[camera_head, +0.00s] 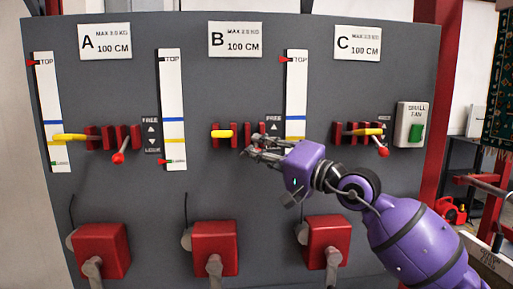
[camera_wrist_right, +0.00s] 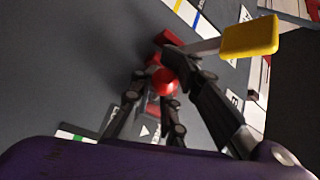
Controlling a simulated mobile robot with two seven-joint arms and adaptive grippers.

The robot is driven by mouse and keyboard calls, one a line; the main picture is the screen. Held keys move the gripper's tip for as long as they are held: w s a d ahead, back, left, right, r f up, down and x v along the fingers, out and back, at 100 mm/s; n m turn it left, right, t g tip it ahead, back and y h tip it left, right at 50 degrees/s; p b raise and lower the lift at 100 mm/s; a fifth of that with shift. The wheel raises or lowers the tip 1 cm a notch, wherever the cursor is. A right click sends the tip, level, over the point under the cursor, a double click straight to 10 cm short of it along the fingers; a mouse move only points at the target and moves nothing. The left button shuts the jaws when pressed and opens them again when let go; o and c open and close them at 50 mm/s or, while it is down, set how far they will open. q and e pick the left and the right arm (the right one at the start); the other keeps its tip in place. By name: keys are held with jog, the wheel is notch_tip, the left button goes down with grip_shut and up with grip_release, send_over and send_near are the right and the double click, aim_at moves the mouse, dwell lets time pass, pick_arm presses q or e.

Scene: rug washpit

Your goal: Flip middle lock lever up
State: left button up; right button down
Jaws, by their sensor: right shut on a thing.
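The middle lock lever belongs to station B on the grey panel. Its red ball knob (camera_wrist_right: 163,82) shows between the fingers of my right gripper (camera_wrist_right: 160,88) in the wrist view. In the head view my right gripper (camera_head: 258,146) covers the lever, just right of B's yellow handle (camera_head: 222,134) and its red blocks. The gripper is shut on the knob. The yellow handle also shows in the wrist view (camera_wrist_right: 250,37). The lever's exact angle is hidden by the fingers. My left gripper is in neither view.
Lock levers with red knobs also stand at station A (camera_head: 117,158) and station C (camera_head: 383,152), both pointing down. A fan switch box (camera_head: 402,133) sits on the right. Red crank boxes (camera_head: 215,245) line the panel below. Panel space between levers and boxes is clear.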

aim_at(257, 147)
jog(key=r+p, duration=0.1)
jog(key=r+m+h+p, duration=0.1)
jog(key=shift+s+r+m+g+p, duration=0.3)
jog(key=shift+s+r+g+p, duration=0.1)
jog(key=shift+r+m+g+h+p, duration=0.25)
jog(key=shift+m+g+h+p, duration=0.05)
jog(key=shift+m+h+p, duration=0.25)
jog(key=shift+r+m+g+p, duration=0.1)
jog(key=shift+m+g+p, duration=0.25)
jog(key=shift+g, duration=0.05)
jog(key=shift+w+r+m+g+h, duration=0.1)
jog(key=shift+r+m+g+h, duration=0.15)
jog(key=shift+m+h, duration=0.2)
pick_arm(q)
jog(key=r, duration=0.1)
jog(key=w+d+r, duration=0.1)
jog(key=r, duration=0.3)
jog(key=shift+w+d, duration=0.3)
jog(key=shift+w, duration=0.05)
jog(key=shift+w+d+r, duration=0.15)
pick_arm(e)
jog(key=shift+d+f, duration=0.1)
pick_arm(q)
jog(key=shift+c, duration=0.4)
